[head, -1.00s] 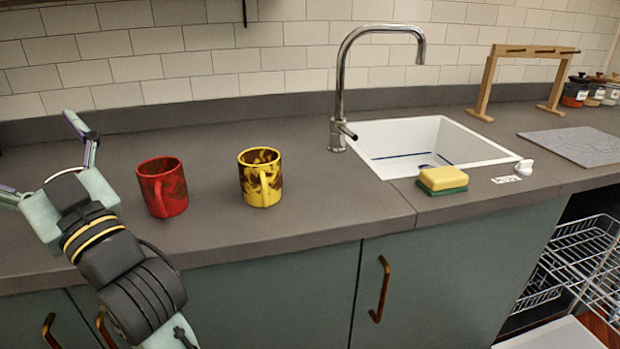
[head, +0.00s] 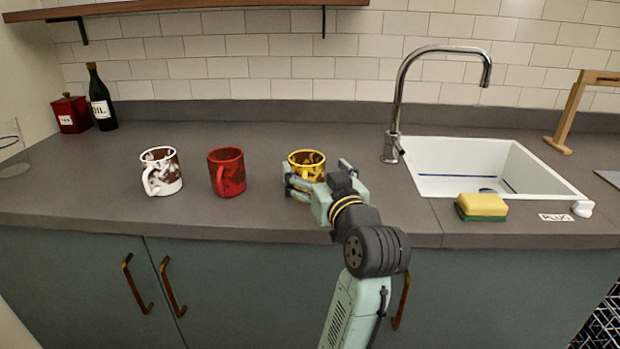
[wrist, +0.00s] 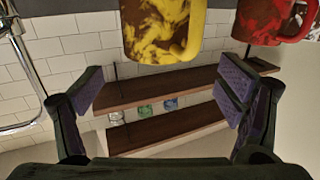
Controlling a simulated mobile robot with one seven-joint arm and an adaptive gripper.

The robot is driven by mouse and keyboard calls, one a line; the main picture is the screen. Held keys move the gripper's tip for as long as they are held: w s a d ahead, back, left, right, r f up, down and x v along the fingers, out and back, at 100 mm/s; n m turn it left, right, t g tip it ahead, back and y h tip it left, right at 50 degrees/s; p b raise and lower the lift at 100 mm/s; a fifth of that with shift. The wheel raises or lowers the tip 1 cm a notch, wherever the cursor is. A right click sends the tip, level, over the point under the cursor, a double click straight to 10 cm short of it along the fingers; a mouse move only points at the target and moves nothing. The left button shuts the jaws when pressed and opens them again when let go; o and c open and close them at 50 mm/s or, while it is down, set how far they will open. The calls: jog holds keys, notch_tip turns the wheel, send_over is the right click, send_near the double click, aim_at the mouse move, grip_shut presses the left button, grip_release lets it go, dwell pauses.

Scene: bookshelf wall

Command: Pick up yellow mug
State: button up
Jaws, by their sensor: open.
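The yellow mug (head: 307,160) with dark brown patches stands on the grey counter, its lower part hidden behind my gripper (head: 318,180) in the head view. My gripper is open, with one finger at the mug's left front and the other at its right. In the wrist view the yellow mug (wrist: 165,28) is at the top centre, between the lines of the spread fingers of my gripper (wrist: 165,88). The picture there is upside down, and the mug's handle side faces the camera. I cannot tell whether a finger touches the mug.
A red mug (head: 227,172) stands just left of the yellow one, and a white and brown mug (head: 161,171) further left. To the right are the faucet (head: 396,110), the sink (head: 530,175) and a sponge (head: 482,206). A wooden shelf (head: 180,6) hangs above.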

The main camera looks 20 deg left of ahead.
aim_at(307, 159)
jog(key=shift+f+p+x, duration=0.15)
jog(key=shift+p+x, duration=0.35)
jog(key=shift+x, duration=1.05)
jog(key=shift+f+p+x, duration=0.15)
jog(key=shift+p+x, duration=0.35)
jog(key=shift+x, duration=1.1)
jog(key=shift+d, duration=0.1)
jog(key=c, duration=2)
